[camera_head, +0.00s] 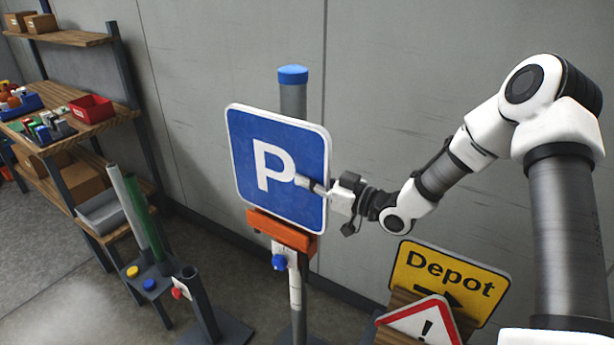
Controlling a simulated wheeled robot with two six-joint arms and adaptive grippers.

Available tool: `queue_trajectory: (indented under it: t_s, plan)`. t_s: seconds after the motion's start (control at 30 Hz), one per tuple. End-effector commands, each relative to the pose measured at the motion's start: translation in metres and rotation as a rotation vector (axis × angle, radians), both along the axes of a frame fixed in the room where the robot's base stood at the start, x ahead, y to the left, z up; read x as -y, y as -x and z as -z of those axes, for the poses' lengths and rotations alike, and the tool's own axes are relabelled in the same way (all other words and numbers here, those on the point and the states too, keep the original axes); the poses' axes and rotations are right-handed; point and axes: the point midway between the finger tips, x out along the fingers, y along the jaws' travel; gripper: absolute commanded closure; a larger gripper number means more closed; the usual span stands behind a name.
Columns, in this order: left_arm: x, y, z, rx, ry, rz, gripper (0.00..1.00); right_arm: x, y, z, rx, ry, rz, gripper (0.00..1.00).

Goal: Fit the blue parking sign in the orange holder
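The blue parking sign (258,147), a rounded square with a white P and white border, stands nearly upright in front of a grey post. Its lower edge meets the orange holder (283,232) on that post; how deep it sits in the slot cannot be seen. My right gripper (305,183) comes in from the right, with its fingertips in front of the sign's face, just right of the P. They look in contact with the face or very close to it. The fingers show as one narrow bar, so their opening is unclear. My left gripper is not in view.
A blue knob (279,262) is below the holder, on the blue-capped post (293,96). A yellow Depot sign (447,281) and a warning triangle (424,322) stand at lower right. Shelves (62,133) with boxes and bins are at left; a wall is close behind.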

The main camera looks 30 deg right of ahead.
Motion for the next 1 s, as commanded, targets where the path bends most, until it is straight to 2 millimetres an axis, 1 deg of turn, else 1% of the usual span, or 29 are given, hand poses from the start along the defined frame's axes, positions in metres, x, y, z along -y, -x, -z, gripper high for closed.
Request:
queue_trajectory:
  t_s: [0.03,0.43,0.6,1.0]
  plan:
    - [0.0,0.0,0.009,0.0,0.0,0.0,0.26,0.0,0.0,0.008,0.004,0.0,0.0,1.0]
    - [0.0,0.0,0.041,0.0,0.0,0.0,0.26,0.0,-0.001,0.045,0.006,-0.001,0.001,1.0]
    - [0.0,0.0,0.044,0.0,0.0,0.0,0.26,0.0,-0.001,0.049,0.007,-0.001,0.0,1.0]
    - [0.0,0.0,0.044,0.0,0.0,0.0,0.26,0.0,-0.001,0.049,0.008,-0.001,0.001,1.0]
